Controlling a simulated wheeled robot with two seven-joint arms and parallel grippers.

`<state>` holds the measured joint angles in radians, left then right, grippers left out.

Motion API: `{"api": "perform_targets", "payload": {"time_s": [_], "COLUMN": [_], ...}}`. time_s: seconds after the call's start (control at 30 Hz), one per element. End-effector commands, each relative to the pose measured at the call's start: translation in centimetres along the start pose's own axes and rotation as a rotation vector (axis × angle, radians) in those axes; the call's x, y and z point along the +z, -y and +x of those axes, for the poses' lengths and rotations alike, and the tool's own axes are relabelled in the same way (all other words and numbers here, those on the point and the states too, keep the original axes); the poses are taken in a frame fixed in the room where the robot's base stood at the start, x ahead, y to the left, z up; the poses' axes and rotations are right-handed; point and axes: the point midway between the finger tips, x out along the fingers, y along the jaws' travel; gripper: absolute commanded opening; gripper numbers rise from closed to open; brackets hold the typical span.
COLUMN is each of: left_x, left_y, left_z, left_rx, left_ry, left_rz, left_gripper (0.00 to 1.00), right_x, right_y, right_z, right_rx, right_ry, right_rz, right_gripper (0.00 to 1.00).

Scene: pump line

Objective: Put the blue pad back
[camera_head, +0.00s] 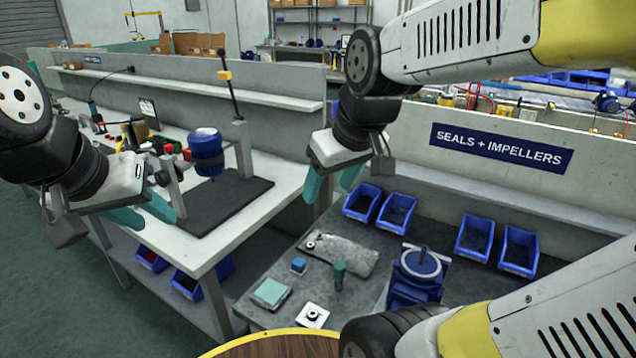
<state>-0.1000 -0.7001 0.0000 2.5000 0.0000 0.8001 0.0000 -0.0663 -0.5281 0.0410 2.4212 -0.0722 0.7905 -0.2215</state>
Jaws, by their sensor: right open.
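A flat teal-blue square pad (271,292) lies near the front left of the grey bench, on what looks like a slightly larger grey square. A small blue block (299,265) sits just behind it; I cannot tell which of the two is the task's blue pad. My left gripper (160,222) is open and empty, left of the grey bench and in front of the white bench. My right gripper (329,192) is open and empty, in the air above and behind the bench items. Both grippers are well apart from the pad and the block.
A grey cloth-like bag (343,257), a green-topped cylinder (339,274), a white plate with a dark ring (312,315) and a blue pump (416,275) stand on the bench. Several blue bins (474,240) line its back.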

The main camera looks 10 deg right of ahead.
Motion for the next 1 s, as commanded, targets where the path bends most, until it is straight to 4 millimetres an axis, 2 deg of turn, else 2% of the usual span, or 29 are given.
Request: {"api": "perform_targets", "payload": {"time_s": [0.1, 0.23, 0.83, 0.93, 0.97, 1.0], "left_x": [0.0, 0.0, 0.0, 0.0, 0.0, 0.0], "left_y": [0.0, 0.0, 0.0, 0.0, 0.0, 0.0], "left_z": [0.0, 0.0, 0.0, 0.0, 0.0, 0.0], "left_rx": [0.0, 0.0, 0.0, 0.0, 0.0, 0.0], "left_ry": [0.0, 0.0, 0.0, 0.0, 0.0, 0.0], "left_rz": [0.0, 0.0, 0.0, 0.0, 0.0, 0.0], "left_gripper": [0.36, 0.36, 0.36, 0.36, 0.36, 0.36], "right_x": [1.5, 2.3, 2.5, 2.5, 2.5, 2.5], "right_y": [1.0, 1.5, 1.7, 1.7, 1.7, 1.7], "right_z": [-1.6, -2.2, -2.4, -2.4, -2.4, -2.4], "right_rx": [-0.027, -0.051, -0.057, -0.057, -0.057, -0.057], "right_ry": [-0.058, -0.086, -0.091, -0.091, -0.091, -0.091], "right_rz": [0.16, 0.261, 0.286, 0.286, 0.286, 0.286], "right_gripper": [0.61, 0.61, 0.61, 0.41, 0.36, 0.36]}}
